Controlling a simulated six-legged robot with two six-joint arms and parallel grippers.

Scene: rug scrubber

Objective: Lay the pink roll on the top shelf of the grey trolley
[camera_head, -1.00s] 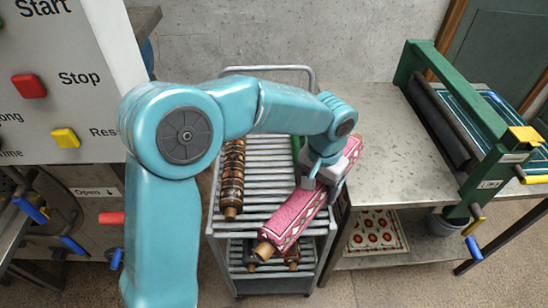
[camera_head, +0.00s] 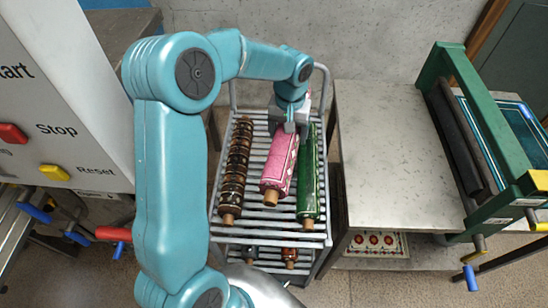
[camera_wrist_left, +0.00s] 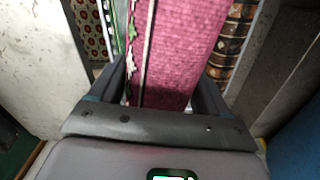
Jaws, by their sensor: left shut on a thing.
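The pink roll (camera_head: 277,171) is a rolled rug with a patterned edge and a brown core end. My left gripper (camera_head: 288,125) is shut on it near its far end. In the left wrist view the pink roll (camera_wrist_left: 175,50) fills the space between the dark jaws. The roll lies lengthwise over the slatted top shelf (camera_head: 270,226) of the grey trolley, between two other rolls. I cannot tell whether it touches the slats. My right gripper is not in view.
A brown patterned roll (camera_head: 234,172) lies left of the pink roll and a green roll (camera_head: 308,180) right of it, both on the top shelf. A grey table (camera_head: 390,150) with a green-framed machine (camera_head: 512,190) stands right. A control panel (camera_head: 50,90) stands left.

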